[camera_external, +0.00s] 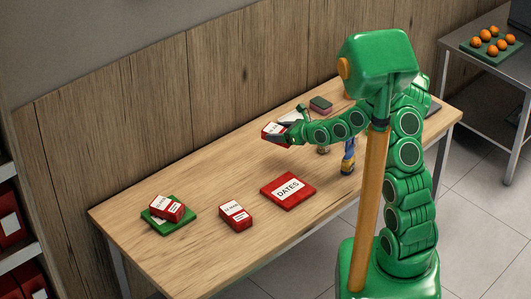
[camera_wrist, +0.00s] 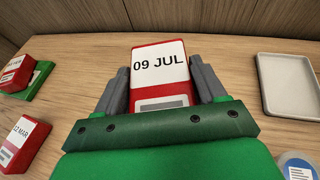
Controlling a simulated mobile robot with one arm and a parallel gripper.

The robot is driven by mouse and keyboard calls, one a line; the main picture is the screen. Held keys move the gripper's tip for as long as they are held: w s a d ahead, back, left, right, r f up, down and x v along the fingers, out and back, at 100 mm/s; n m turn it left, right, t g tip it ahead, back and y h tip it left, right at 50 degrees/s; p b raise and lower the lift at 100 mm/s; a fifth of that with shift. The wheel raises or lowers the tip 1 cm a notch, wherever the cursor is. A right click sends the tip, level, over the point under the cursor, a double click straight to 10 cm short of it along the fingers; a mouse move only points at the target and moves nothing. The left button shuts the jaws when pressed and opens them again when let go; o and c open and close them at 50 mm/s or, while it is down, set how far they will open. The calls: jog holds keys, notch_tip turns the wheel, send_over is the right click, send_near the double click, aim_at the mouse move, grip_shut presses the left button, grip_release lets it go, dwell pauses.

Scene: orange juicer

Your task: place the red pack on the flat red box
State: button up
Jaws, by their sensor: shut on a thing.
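My gripper (camera_external: 279,136) is shut on a red pack (camera_external: 270,129) with a white label, held over the far part of the table. In the wrist view the red pack (camera_wrist: 160,90) reads "09 JUL" and sits between the two grey fingers of my gripper (camera_wrist: 160,78). The flat red box (camera_external: 288,190), labelled "DATES", lies on the table nearer the front edge, apart from the gripper. Nothing rests on it. It does not show in the wrist view.
Another red pack (camera_external: 236,215), labelled "12 MAR", stands left of the flat red box. A further red pack (camera_external: 167,207) lies on a flat green box (camera_external: 183,223).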

aim_at(289, 189)
jog(key=s+d+n+g+y, duration=0.1)
jog(key=s+d+n+g, duration=0.15)
jog(key=s, duration=0.55)
jog(key=s+d+n+g+y, duration=0.1)
jog(key=s+n+g, duration=0.25)
jog(key=s, duration=0.35)
jog(key=shift+g, duration=0.3)
jog(key=shift+s+f, duration=0.15)
jog(key=shift+f, duration=2.05)
jog(key=shift+s+f, duration=0.15)
jog(key=shift+f, duration=2.05)
jog(key=o, duration=1.1)
jog(key=shift+f, duration=0.1)
jog(key=shift+o, duration=0.2)
jog(key=shift+h, duration=0.3)
jog(key=shift+d+r, duration=0.2)
jog(key=v, duration=1.1)
jog(key=shift+d, duration=0.35)
jog(key=shift+r, duration=0.15)
